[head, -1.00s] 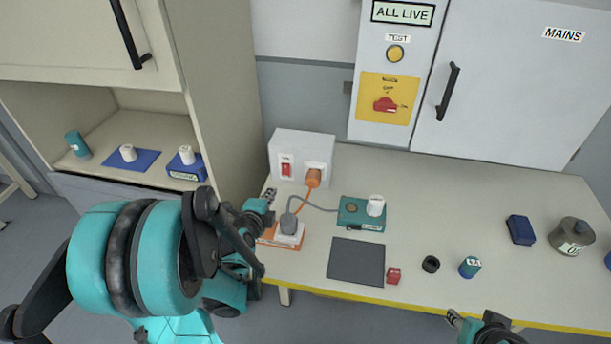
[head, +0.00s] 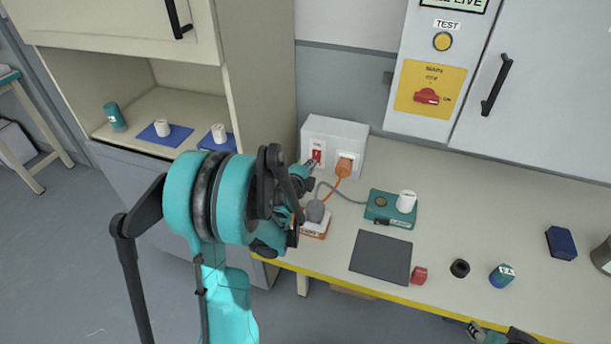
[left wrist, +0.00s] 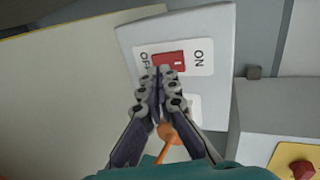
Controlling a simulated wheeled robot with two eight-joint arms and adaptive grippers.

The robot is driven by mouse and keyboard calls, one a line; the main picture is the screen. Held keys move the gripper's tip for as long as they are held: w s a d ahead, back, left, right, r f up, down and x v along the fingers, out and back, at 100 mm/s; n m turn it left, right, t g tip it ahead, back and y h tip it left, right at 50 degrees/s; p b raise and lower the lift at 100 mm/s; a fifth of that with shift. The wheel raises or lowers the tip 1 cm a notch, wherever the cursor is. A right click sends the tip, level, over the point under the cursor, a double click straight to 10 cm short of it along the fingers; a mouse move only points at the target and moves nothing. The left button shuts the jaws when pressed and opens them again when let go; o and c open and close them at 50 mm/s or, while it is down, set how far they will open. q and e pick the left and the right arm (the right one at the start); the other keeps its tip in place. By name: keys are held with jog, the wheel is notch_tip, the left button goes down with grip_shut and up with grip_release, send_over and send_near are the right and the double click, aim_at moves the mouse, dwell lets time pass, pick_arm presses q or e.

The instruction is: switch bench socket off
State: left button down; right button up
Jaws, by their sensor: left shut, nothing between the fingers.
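The bench socket (head: 335,133) is a white box at the back left of the bench. Its red rocker switch (head: 317,156) sits left of an orange plug (head: 345,167). In the left wrist view the switch (left wrist: 170,61) lies between the words OFF, at left, and ON, at right. I cannot tell which way it is rocked. My left gripper (head: 308,166) is shut and empty. Its fingertips (left wrist: 160,73) are at the switch's lower edge on the OFF side; I cannot tell whether they touch. My right gripper (head: 474,329) is partly cut off at the bottom edge.
An orange cable runs from the plug to an orange-and-white outlet block (head: 315,226) holding a grey plug. A cabinet side panel (head: 262,75) rises close at left.

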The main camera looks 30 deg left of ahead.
aim_at(316, 156)
pick_arm(q)
jog(key=shift+x, duration=1.35)
jog(key=shift+b, duration=0.35)
jog(key=shift+w+f+b, duration=0.3)
jog(key=shift+b, duration=0.05)
jog(key=shift+r, duration=0.25)
jog(key=shift+r+p, duration=0.75)
